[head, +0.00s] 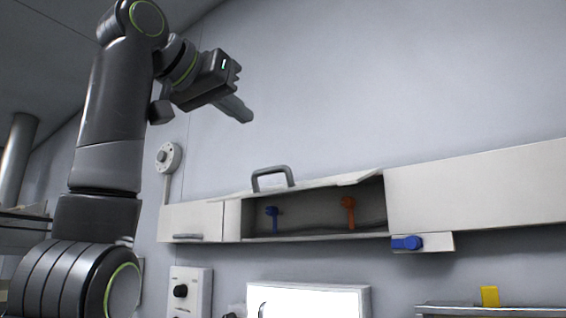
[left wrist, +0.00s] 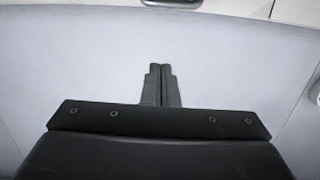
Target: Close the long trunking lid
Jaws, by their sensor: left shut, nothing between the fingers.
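The long trunking lid (head: 335,181) is the pale flap above the open trunking section, on the wall. It stands raised, seen nearly edge-on, with a grey handle (head: 272,170) sticking up from it. The open trunking (head: 312,205) shows a dark inside with a blue part (head: 272,214) and an orange part (head: 348,206). My left gripper (head: 246,115) is above the lid, apart from it, with its fingers together and empty. In the left wrist view the shut fingers (left wrist: 161,74) point toward the plain wall. My right gripper is not in view.
Closed trunking (head: 480,190) runs on to the right. A small box with a blue knob (head: 407,243) hangs below it. A white panel (head: 315,300) and a switch box (head: 190,290) are lower down. A yellow block (head: 490,296) is at lower right. The wall above the lid is clear.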

